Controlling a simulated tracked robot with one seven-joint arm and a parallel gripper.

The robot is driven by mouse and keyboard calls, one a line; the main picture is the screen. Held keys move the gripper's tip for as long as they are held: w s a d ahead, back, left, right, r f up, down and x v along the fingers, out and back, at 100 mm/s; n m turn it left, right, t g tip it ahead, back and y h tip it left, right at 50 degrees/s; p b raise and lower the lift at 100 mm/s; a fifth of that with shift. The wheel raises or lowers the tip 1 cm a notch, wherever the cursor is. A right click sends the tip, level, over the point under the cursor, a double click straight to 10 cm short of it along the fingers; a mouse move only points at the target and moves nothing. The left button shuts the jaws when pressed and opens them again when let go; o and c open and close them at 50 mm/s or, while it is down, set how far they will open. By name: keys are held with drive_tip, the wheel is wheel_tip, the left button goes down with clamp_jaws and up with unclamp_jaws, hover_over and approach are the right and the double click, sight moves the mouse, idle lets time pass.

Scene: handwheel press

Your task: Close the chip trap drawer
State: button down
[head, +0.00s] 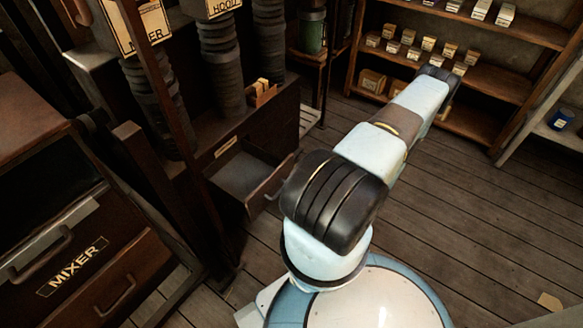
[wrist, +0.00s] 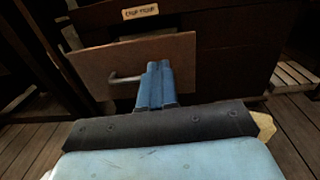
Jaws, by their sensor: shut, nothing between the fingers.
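The chip trap drawer (head: 243,174) stands pulled out of a dark wooden cabinet in the head view, its hollow inside showing. In the wrist view its brown front panel (wrist: 110,65) faces me, with a metal bar handle (wrist: 126,79) on it. A small paper label (wrist: 140,12) sits on the cabinet above the drawer. My gripper (wrist: 158,68) is shut and empty, its blue fingers in front of the drawer front, just right of the handle. I cannot tell whether the fingertips touch the panel. In the head view my arm hides the gripper.
A cabinet marked MIXER (head: 75,265) stands at the left. Dark ribbed columns (head: 220,60) rise behind the drawer. Shelves with small boxes (head: 440,50) stand at the back right. A slatted pallet (wrist: 292,76) lies right of the cabinet. The plank floor (head: 470,220) at right is mostly clear.

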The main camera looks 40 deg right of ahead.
drive_tip(key=f, duration=0.1)
approach(284, 164)
drive_tip(key=shift+m+h, duration=0.3)
drive_tip(key=shift+m, duration=0.1)
drive_tip(key=x, duration=0.7)
drive_tip(key=shift+f, duration=0.1)
